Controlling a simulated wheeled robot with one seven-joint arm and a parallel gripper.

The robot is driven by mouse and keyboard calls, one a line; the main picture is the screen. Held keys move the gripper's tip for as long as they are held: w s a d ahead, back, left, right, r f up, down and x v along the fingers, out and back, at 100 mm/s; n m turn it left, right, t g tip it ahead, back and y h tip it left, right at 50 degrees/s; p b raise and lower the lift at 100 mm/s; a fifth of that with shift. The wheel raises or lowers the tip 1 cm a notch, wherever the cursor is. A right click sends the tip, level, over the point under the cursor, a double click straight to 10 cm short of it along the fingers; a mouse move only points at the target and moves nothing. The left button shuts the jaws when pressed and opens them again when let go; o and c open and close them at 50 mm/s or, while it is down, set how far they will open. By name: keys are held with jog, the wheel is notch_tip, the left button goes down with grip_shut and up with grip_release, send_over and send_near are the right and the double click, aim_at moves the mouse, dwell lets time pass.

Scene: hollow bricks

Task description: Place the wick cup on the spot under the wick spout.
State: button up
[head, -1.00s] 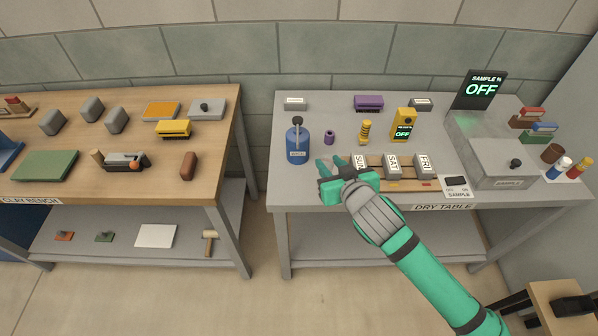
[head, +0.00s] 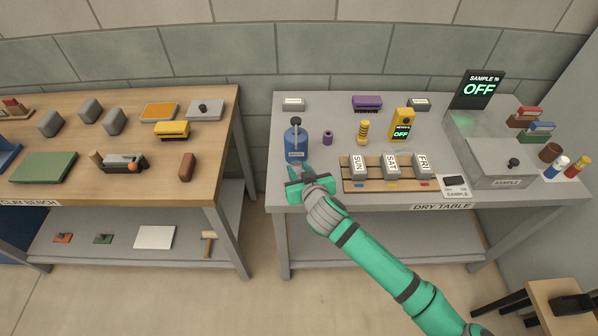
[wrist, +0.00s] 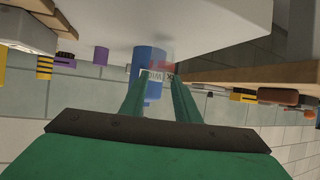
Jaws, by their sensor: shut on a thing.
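My gripper (head: 300,174) is at the front left of the grey table, just in front of the blue wick bottle (head: 296,149). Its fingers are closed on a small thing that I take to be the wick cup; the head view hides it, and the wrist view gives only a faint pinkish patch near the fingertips. The bottle stands upright with a dark top and a white label. In the wrist view the blue bottle (wrist: 150,60) is beyond the fingertips (wrist: 158,80). The spout and the spot under it cannot be made out.
A wooden rack (head: 392,186) with grey SUN, SAT and FRI blocks lies right of my gripper. The wooden clay bench (head: 225,150) is to the left, across a gap.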

jog(key=shift+f, duration=0.45)
jog(key=shift+f, duration=0.1)
jog(key=o, duration=1)
jog(key=shift+s+d+r, duration=0.15)
jog(key=shift+s+r, duration=0.15)
jog(key=v, duration=1.1)
jog(key=shift+s, duration=0.15)
